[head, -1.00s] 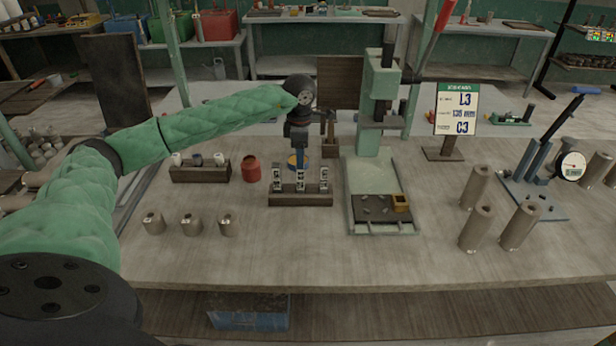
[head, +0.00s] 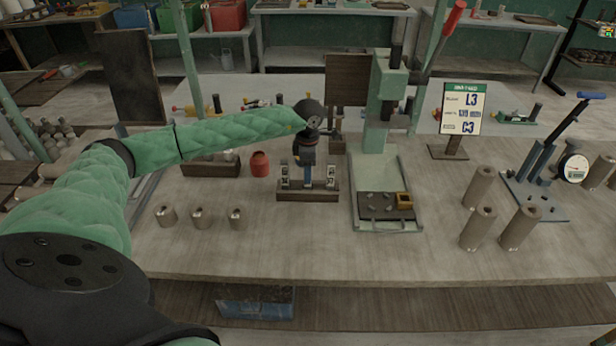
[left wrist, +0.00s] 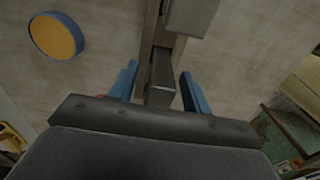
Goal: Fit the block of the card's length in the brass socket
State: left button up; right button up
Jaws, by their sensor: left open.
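The card (head: 461,108) stands on a wooden stand at the back right; it reads L3 and C3, and its middle line is blurred. The brass socket (head: 404,200) sits on the dark plate of the green press. A dark wooden rack (head: 308,197) holds upright metal blocks with white labels, a left block (head: 284,175) and a right block (head: 331,175). My left gripper (head: 308,180) points down over the rack's middle and hides what stands there. In the left wrist view its blue fingers are apart, with a grey block (left wrist: 162,78) between them. My right gripper is out of view.
A red jar (head: 260,163) stands left of the rack. The green press (head: 376,110) rises just right of the rack. A gauge (head: 574,168) is at far right. The front middle bench is clear.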

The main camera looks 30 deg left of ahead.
pick_arm(q)
jog(key=shift+f, duration=0.2)
grip_shut()
dwell(0.3)
